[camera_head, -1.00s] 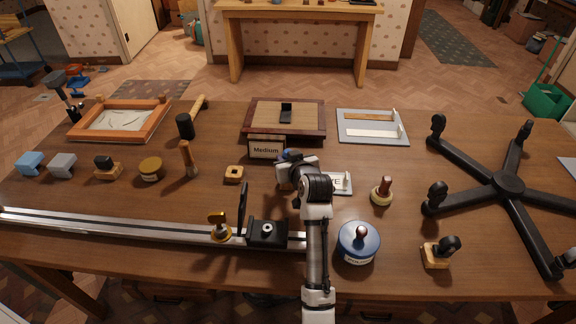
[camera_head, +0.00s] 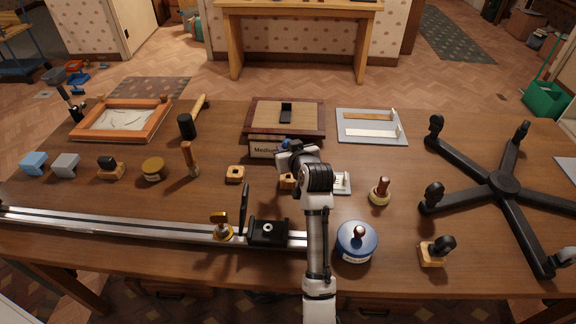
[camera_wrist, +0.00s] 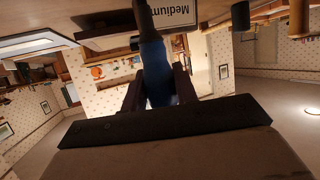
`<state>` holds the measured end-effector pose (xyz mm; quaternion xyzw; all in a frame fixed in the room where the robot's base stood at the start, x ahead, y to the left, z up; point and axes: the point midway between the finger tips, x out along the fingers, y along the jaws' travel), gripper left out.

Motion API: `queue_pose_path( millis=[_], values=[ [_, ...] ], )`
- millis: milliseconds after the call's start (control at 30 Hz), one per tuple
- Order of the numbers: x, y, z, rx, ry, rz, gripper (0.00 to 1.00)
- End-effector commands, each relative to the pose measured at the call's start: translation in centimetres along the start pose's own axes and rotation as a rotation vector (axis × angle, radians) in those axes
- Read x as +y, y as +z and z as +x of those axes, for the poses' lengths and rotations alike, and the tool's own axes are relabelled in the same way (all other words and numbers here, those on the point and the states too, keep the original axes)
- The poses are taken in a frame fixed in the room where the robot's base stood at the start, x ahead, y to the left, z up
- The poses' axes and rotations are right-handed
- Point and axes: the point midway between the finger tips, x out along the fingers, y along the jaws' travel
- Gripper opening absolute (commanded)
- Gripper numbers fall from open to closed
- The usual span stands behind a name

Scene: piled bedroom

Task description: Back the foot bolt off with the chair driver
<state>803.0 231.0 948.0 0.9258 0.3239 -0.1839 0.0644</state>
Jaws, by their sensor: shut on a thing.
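My gripper (camera_head: 287,152) is near the middle of the table, just in front of the Medium sign. It is shut on a blue-handled tool (camera_wrist: 155,72), which I take for the chair driver; the wrist view shows its blue handle between two dark fingers, with a dark end beyond. In the head view my wrist mostly hides the tool. A black five-legged chair base (camera_head: 507,184) with casters lies at the right, apart from my gripper. I cannot pick out the foot bolt for certain; a black block (camera_head: 268,232) on the metal rail has a pale round bolt-like head.
The Medium sign (camera_head: 264,148) stands before a wood-framed board (camera_head: 314,128). A metal rail (camera_head: 120,227) runs along the front left.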

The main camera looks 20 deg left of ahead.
Motion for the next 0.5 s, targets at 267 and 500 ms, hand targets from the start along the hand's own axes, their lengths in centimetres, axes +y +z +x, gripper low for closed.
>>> queue_pose_path(
  millis=[267, 500],
  values=[
    [0.0, -1.4, -0.6, 0.002, 0.0, 0.0, 0.0],
    [0.0, -2.5, -1.0, 0.003, 0.001, 0.0, 0.0]
  ],
)
